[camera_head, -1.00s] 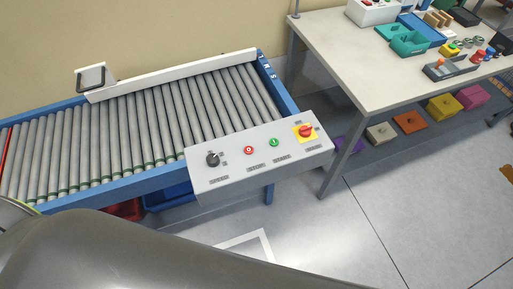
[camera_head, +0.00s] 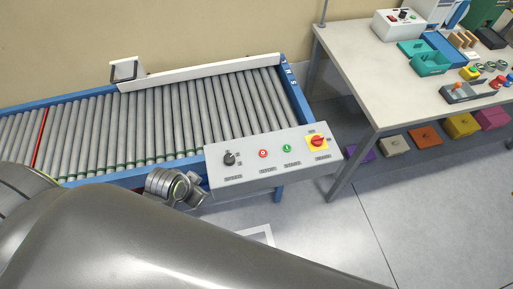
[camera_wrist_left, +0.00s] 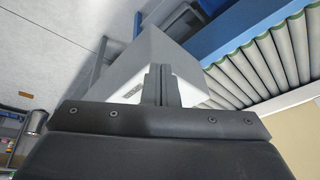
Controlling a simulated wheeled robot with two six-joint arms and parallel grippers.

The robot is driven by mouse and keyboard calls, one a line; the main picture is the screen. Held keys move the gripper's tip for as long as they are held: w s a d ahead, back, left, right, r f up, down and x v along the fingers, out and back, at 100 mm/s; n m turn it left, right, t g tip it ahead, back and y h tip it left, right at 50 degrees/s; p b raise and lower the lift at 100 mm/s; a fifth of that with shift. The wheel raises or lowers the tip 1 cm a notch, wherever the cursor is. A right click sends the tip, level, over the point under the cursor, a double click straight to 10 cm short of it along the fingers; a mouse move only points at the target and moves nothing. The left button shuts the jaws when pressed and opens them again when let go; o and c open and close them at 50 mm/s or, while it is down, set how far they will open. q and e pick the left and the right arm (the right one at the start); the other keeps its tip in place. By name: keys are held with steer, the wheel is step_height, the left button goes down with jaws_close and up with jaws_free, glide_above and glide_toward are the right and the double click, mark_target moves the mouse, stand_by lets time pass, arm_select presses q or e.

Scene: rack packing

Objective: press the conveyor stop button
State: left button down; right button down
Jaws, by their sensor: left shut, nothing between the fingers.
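The grey control panel (camera_head: 240,176) is mounted on the front side of the conveyor. My right gripper is not in view.
The roller conveyor (camera_head: 160,115) runs behind the panel, with a blue side rail and one red roller (camera_head: 39,138). A table (camera_head: 370,75) with bins and small parts stands at the right, with coloured boxes beneath it.

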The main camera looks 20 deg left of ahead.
arm_select(q)
steer(key=w+d+r+m+h, duration=0.3)
steer(key=w+d+r+m, duration=0.15)
steer(key=w+m, duration=0.35)
step_height(320, 180, up, 3)
steer(key=m+t+h, duration=0.2)
steer(key=m+h, duration=0.2)
steer(key=m, duration=0.3)
glide_above(260, 153)
steer(key=shift+f+p, duration=0.1)
steer(key=shift+p, duration=0.35)
steer(key=shift+f, duration=0.1)
step_height(260, 153, down, 8)
steer(key=b, duration=0.6)
steer(key=shift+r, duration=0.2)
steer(key=shift+f+b, duration=0.6)
steer(key=shift+b, duration=0.05)
steer(key=shift+r, duration=0.1)
